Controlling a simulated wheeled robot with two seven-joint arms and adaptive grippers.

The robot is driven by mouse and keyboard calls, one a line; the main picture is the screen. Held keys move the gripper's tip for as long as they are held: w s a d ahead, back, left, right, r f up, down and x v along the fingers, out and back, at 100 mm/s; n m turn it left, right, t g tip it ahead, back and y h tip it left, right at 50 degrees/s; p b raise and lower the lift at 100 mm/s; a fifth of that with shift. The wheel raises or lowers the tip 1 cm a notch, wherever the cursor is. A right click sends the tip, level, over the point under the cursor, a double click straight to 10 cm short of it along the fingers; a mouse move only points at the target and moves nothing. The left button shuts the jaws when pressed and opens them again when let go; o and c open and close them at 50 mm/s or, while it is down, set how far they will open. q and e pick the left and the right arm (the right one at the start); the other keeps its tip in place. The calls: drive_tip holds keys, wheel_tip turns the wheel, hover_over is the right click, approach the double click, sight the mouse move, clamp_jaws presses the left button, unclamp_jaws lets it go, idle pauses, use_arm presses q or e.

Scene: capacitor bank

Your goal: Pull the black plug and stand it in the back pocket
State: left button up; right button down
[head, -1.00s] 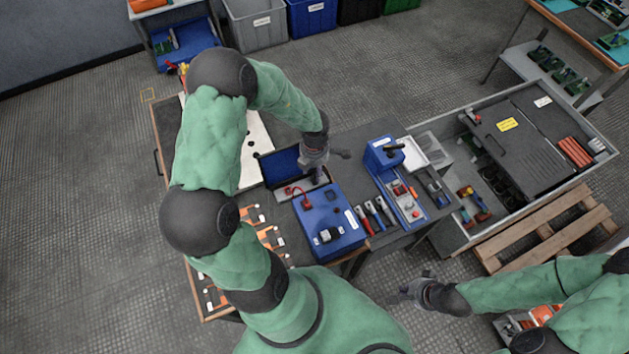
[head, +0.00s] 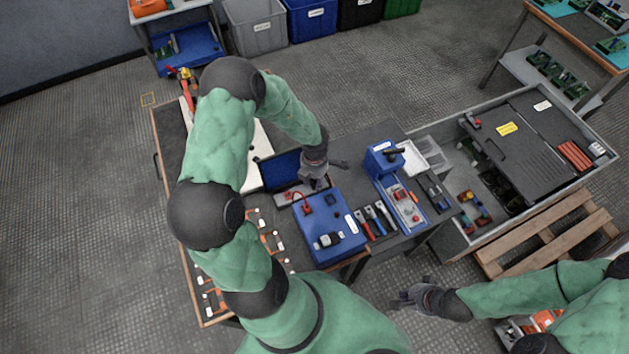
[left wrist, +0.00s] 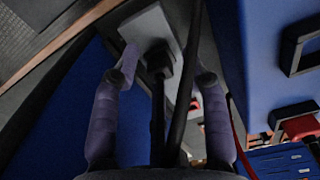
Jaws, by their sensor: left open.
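The black plug (left wrist: 158,60) sits in a light grey block (left wrist: 150,32) in the left wrist view, with a dark cable running toward the camera. My left gripper (left wrist: 166,85) is open, with one finger on each side of the plug; contact is not clear. In the head view the left gripper (head: 328,173) is low beside the blue box (head: 345,215), hiding the plug. The box top has a dark pocket (head: 330,199); black-framed pockets (left wrist: 290,48) also show in the left wrist view. My right gripper (head: 408,294) looks open and empty, away from the bench.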

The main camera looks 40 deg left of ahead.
use_arm(q)
drive_tip(key=shift+p, duration=0.5)
drive_tip(key=shift+p, duration=0.75)
idle(0.5)
clamp_jaws()
drive_tip(key=shift+r, duration=0.1)
idle(0.3)
drive_tip(key=shift+r+p, duration=2.9)
drive_tip(key=shift+p, duration=0.75)
